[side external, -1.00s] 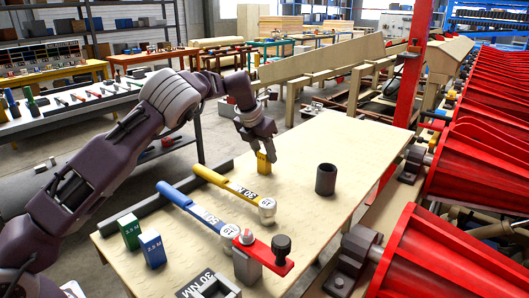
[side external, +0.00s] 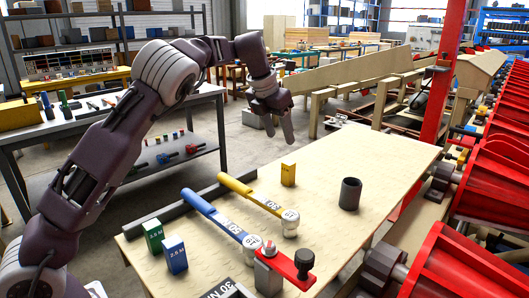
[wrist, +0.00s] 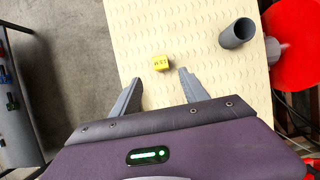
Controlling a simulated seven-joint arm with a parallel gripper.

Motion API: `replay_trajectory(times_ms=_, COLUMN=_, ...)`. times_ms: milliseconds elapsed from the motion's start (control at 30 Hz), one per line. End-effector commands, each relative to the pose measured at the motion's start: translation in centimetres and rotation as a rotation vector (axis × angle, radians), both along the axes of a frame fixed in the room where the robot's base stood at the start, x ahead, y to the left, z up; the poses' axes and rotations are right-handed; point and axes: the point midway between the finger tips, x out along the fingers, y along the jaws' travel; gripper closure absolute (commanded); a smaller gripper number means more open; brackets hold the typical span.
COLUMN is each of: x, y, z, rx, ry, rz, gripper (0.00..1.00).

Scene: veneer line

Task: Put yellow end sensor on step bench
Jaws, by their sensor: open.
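The yellow end sensor (side external: 288,174) is a small upright block standing on the wooden step bench (side external: 335,215), toward its far left edge. It also shows in the wrist view (wrist: 161,62), just beyond the fingertips, with dark marks on its top. My gripper (side external: 283,137) is raised above and to the left of the sensor. Its two grey fingers are apart with nothing between them, and they also show in the wrist view (wrist: 160,75).
A dark grey cylinder (side external: 350,194) stands to the right of the sensor. Yellow and blue torque wrenches (side external: 215,215), a red-handled fixture (side external: 285,265), and green (side external: 153,236) and blue (side external: 175,254) blocks occupy the near side. The far right of the bench is clear.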

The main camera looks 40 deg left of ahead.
Motion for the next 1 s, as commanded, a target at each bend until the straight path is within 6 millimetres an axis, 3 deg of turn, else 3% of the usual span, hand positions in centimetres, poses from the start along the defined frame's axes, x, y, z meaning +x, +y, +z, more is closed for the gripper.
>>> replay_trajectory(times_ms=167, x=-0.3, y=0.1, z=0.3, rx=0.001, ry=-0.001, rz=-0.012, gripper=0.48)
replay_trajectory(times_ms=267, x=-2.7, y=0.3, z=2.2, rx=0.013, ry=-0.016, rz=-0.146, gripper=0.48)
replay_trajectory(times_ms=367, x=-8.4, y=-0.5, z=5.1, rx=0.076, ry=-0.059, rz=-0.496, gripper=0.48)
replay_trajectory(times_ms=467, x=-16.2, y=-3.3, z=7.1, rx=0.233, ry=-0.132, rz=-1.001, gripper=0.48)
replay_trajectory(times_ms=500, x=-19.7, y=-4.7, z=7.4, rx=0.328, ry=-0.165, rz=-1.228, gripper=0.48)
replay_trajectory(times_ms=567, x=-25.2, y=-6.8, z=7.3, rx=0.507, ry=-0.208, rz=-1.583, gripper=0.48)
replay_trajectory(times_ms=600, x=-28.7, y=-7.9, z=6.7, rx=0.645, ry=-0.221, rz=-1.816, gripper=0.48)
replay_trajectory(times_ms=700, x=-35.8, y=-9.6, z=4.1, rx=0.982, ry=-0.184, rz=-2.319, gripper=0.48)
replay_trajectory(times_ms=800, x=-39.9, y=-9.8, z=1.4, rx=1.221, ry=-0.085, rz=-2.65, gripper=0.48)
replay_trajectory(times_ms=933, x=-41.7, y=-9.6, z=-0.2, rx=1.343, ry=0.0, rz=-2.829, gripper=0.48)
replay_trajectory(times_ms=967, x=-41.8, y=-9.6, z=-0.3, rx=-1.346, ry=-0.006, rz=2.836, gripper=0.48)
replay_trajectory(times_ms=1000, x=-41.8, y=-9.6, z=-0.3, rx=-1.344, ry=-0.008, rz=2.83, gripper=0.48)
